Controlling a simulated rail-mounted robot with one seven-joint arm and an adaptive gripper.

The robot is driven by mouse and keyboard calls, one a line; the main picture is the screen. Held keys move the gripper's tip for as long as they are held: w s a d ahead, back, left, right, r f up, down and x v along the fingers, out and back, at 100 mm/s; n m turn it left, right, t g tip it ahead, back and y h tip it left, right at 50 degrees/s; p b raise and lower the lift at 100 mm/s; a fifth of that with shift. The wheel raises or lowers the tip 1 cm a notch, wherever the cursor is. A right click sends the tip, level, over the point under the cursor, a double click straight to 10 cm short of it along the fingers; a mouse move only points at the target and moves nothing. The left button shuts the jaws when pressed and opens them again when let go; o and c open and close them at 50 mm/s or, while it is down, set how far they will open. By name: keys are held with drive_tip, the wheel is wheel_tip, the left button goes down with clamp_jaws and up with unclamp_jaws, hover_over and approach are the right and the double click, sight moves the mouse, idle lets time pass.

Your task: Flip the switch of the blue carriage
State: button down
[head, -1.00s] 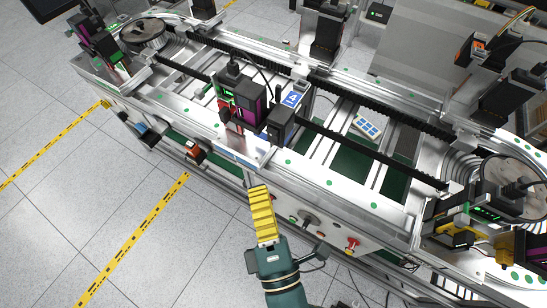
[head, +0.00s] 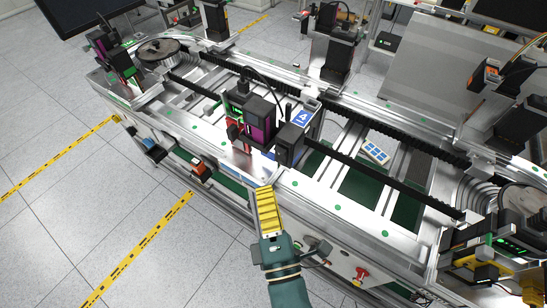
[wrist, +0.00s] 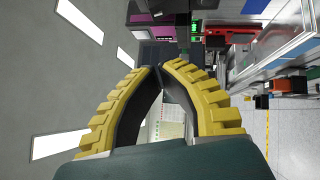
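A carriage with a blue label marked 4 (head: 303,118) sits on the rail at the middle of the head view. Black and magenta device boxes (head: 259,122) stand beside the label. I cannot make out a switch on it. My gripper (head: 265,190) is just in front of and below these boxes, at the front edge of the frame, and appears apart from them. In the wrist view its two yellow fingers (wrist: 158,68) curve together and their tips meet with nothing between them. Dark and magenta parts (wrist: 155,12) show beyond the tips at the top.
The aluminium frame (head: 345,210) runs across the view, with black toothed belts (head: 360,171) along it. A blue and white keypad (head: 375,151) lies inside the frame. Red and black knobs are on the front panel at lower right. Open floor (head: 80,200) is at left.

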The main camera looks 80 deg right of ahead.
sight(281, 154)
drive_tip(key=d+r+p, duration=0.1)
drive_tip(key=d, duration=0.5)
drive_tip(key=shift+w+d+r, duration=0.15)
drive_tip(key=shift+d+r, duration=0.15)
drive_tip(key=shift+d, duration=0.05)
drive_tip(key=shift+r+p, duration=0.15)
drive_tip(key=shift+p, duration=0.3)
